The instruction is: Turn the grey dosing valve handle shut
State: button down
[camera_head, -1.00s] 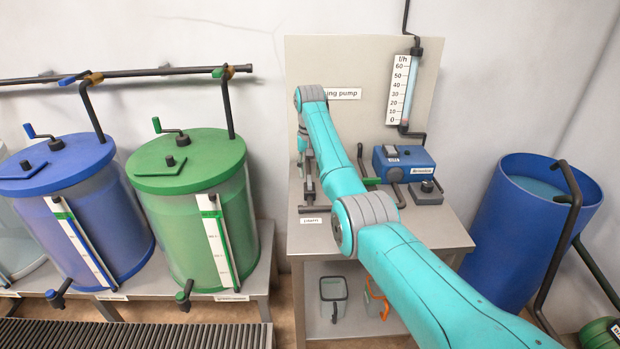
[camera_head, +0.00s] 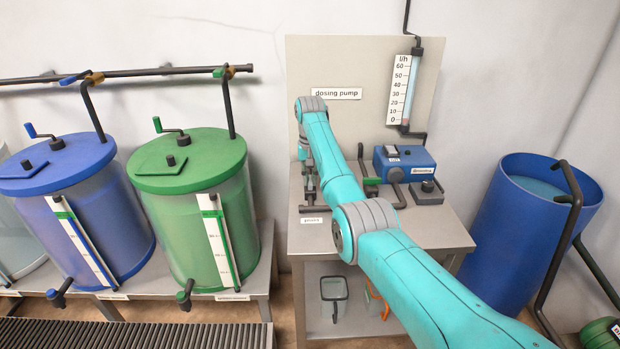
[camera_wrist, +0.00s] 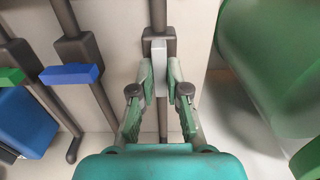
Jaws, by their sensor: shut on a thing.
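The grey dosing valve handle (camera_wrist: 159,72) shows in the wrist view between my two fingers, over a dark valve body and pipe. It looks lengthwise along that pipe in this view. My gripper (camera_wrist: 160,78) has its green-padded fingers shut on the handle, one finger on each side.
A blue handle (camera_wrist: 71,73) and a green handle (camera_wrist: 10,76) sit on neighbouring pipes, left in the wrist view. A blue pump (camera_head: 405,163) stands on the bench (camera_head: 440,230). A large green tank (camera_head: 195,205) is left of the bench.

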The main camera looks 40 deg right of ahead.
jog(key=shift+n, duration=0.3)
jog(key=n, duration=0.3)
jog(key=shift+n, duration=0.4)
jog(key=n, duration=0.4)
jog(key=shift+n, duration=0.3)
jog(key=n, duration=0.4)
jog(key=shift+n, duration=2.4)
jog(key=c, duration=1.2)
grip_release()
jog(key=shift+o, duration=0.2)
jog(key=shift+r, duration=0.1)
